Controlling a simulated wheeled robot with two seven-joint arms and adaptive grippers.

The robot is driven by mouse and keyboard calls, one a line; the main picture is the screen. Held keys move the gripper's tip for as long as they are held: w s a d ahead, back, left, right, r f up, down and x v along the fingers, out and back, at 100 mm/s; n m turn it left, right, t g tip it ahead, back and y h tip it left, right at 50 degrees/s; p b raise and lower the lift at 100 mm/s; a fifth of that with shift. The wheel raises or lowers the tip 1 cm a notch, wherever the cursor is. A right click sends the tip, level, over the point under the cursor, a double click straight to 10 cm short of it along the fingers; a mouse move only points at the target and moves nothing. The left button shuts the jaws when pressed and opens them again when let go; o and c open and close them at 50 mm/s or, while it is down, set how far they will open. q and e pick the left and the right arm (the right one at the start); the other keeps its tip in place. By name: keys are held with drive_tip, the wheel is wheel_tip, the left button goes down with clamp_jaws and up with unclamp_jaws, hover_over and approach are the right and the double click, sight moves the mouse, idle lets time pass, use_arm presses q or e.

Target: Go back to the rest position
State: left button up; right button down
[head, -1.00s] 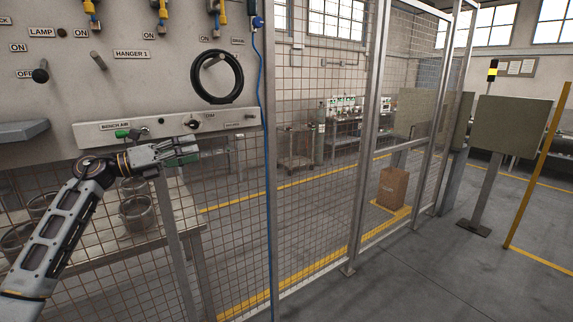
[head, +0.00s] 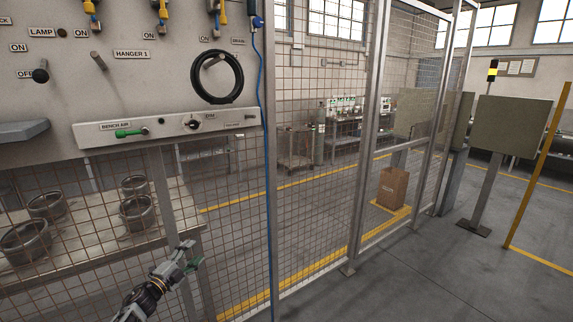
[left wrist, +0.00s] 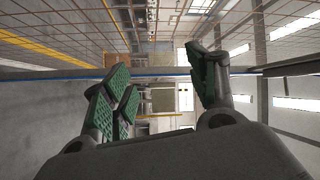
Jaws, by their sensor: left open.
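My left gripper (head: 190,258) is low in the head view, in front of the mesh fence and below the panel's lower strip. Its green-padded fingers also show in the left wrist view (left wrist: 165,92), spread apart with nothing between them. The wall panel (head: 130,90) stands at upper left. Its green BENCH AIR lever (head: 131,133) lies roughly level on the strip, clear of my gripper. My right gripper is not in view.
A mesh fence (head: 320,215) with metal posts runs along the cell. A blue hose (head: 266,160) hangs down near my left gripper. Behind the mesh, a bench (head: 90,245) carries several metal pots. Open grey floor (head: 420,280) lies at right.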

use_arm(q)
drive_tip(key=s+a+f+n+g+y, duration=0.15)
drive_tip(key=s+f+n, duration=0.25)
drive_tip(key=s+f, duration=0.65)
drive_tip(key=s+f+n+g+y, duration=0.3)
drive_tip(key=s+f, duration=0.2)
drive_tip(key=f, duration=1.1)
drive_tip(key=s+a+f+n+g+y, duration=0.1)
drive_tip(key=s+f+n+g+y, duration=0.2)
drive_tip(key=s+f, duration=0.8)
drive_tip(key=s+d+f+n+g, duration=0.2)
drive_tip(key=s+f, duration=0.5)
drive_tip(key=s, duration=0.6)
drive_tip(key=s+d+f+n+g, duration=0.2)
drive_tip(key=s+f, duration=0.6)
drive_tip(key=s, duration=0.6)
drive_tip(key=s+d+f+n+g, duration=0.2)
drive_tip(key=s+f+g, duration=0.2)
drive_tip(key=s, duration=0.9)
wheel_tip(320, 180, down, 3)
drive_tip(key=shift+s+d+f+g, duration=0.2)
drive_tip(key=shift+s+d+g, duration=0.15)
drive_tip(key=shift+s+d, duration=0.05)
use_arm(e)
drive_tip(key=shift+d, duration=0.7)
use_arm(q)
drive_tip(key=shift+y, duration=0.25)
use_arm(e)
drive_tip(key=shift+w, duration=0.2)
